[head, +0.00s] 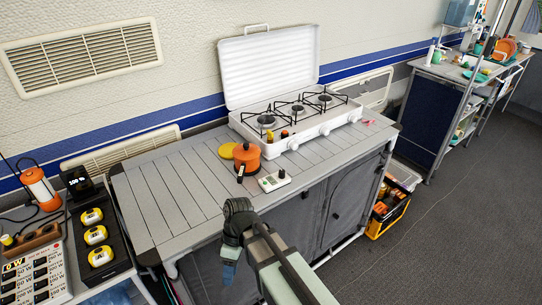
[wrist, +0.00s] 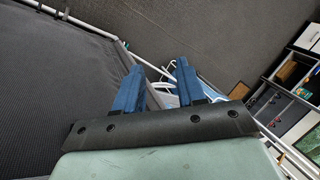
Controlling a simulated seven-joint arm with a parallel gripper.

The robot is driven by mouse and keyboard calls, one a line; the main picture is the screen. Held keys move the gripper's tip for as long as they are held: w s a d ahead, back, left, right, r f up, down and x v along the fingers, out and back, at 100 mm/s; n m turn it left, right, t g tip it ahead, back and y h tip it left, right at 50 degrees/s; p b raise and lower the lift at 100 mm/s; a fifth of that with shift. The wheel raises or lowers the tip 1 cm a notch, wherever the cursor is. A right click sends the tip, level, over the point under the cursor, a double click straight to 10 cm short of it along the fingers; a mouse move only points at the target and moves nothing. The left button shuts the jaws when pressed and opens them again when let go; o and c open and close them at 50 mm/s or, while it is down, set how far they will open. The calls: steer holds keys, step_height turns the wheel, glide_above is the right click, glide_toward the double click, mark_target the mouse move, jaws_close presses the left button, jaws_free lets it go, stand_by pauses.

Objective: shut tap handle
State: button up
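I cannot make out a tap handle in either view. A translucent blue container (head: 460,12) stands on a raised rack at the far upper right of the head view; whether it has a tap is too small to tell. My gripper (wrist: 160,75) shows two blue fingers apart with nothing between them in the wrist view. In the head view my gripper (head: 229,268) points down in front of the stove counter's front edge, far from the blue container. It is turned away there, so its fingers are partly hidden.
A counter (head: 180,200) holds a stove (head: 295,115) with its lid up and an orange pot (head: 246,157). A side table with yellow devices (head: 96,235) is at left. A crate (head: 388,212) stands on the floor at right. Grey floor (head: 450,240) is open beyond it.

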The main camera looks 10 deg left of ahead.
steer(key=a+r+n, duration=0.3)
steer(key=a+r, duration=0.4)
steer(key=r, duration=0.2)
steer(key=shift+m+t+y, duration=0.7)
steer(key=shift+t+y, duration=0.1)
steer(key=shift+t, duration=0.1)
steer(key=w+r, duration=0.2)
steer(key=w+a+r, duration=0.1)
steer(key=w+r, duration=0.1)
steer(key=w, duration=0.1)
steer(key=w+a+r, duration=0.1)
steer(key=w+r, duration=0.1)
steer(key=w, duration=0.1)
steer(key=shift+w, duration=0.25)
steer(key=w+d+r+m+t, duration=0.2)
steer(key=w+r, duration=0.1)
steer(key=w, duration=0.6)
steer(key=w+d+r+m+t, duration=0.1)
steer(key=w+d+r+m, duration=0.2)
steer(key=w, duration=0.7)
steer(key=m+t, duration=0.4)
steer(key=m, duration=0.1)
glide_toward(270, 131)
steer(key=shift+y, duration=0.3)
steer(key=x, duration=0.8)
steer(key=shift+d+f, duration=0.25)
steer(key=shift+f, duration=0.1)
jaws_close()
